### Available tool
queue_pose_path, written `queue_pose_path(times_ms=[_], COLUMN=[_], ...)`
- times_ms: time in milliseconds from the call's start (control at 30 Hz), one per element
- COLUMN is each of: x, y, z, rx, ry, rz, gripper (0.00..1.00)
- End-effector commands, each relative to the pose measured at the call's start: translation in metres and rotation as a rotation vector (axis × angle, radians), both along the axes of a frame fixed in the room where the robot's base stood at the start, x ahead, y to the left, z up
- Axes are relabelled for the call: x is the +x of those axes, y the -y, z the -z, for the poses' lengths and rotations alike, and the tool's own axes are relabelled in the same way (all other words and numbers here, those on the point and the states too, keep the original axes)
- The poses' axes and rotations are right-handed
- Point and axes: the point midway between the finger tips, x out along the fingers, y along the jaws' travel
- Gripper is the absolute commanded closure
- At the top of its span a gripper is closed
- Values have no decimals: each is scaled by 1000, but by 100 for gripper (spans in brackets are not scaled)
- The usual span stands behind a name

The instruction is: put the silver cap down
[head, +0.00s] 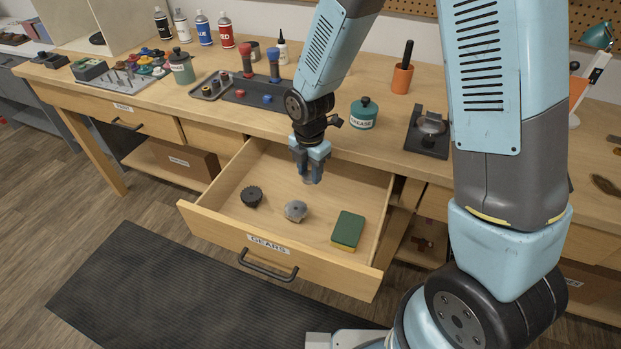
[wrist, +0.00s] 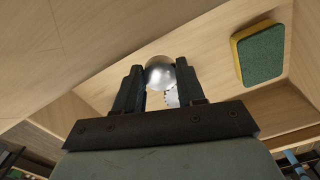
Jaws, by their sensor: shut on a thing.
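My gripper (head: 312,174) is over the open drawer marked GEARS (head: 222,224), pointing down. In the wrist view its two dark fingers (wrist: 160,70) are shut on the silver cap (wrist: 161,77), a shiny rounded piece between the fingertips. In the head view the cap is mostly hidden by the fingers. A light grey gear (head: 296,211) lies on the drawer floor, just in front of and below my gripper. Part of it (wrist: 172,98) seems to show behind the cap in the wrist view.
In the drawer, a dark gear (head: 251,196) lies at the left and a green and yellow sponge (head: 348,230) at the right. The sponge also shows in the wrist view (wrist: 262,54). The green grease jar (head: 363,113) stands on the bench behind. The drawer's back floor looks clear.

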Motion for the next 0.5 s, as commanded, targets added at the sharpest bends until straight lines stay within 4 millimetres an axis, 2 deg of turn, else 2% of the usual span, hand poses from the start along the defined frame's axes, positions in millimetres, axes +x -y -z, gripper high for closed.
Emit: queue_pose_path(times_ms=[233,400,500], x=[8,7,7], y=[-2,-2,-2], z=[10,32,39], rx=[-1,-2,-1], ry=[1,-1,1], rz=[1,0,0], gripper=[92,92,92])
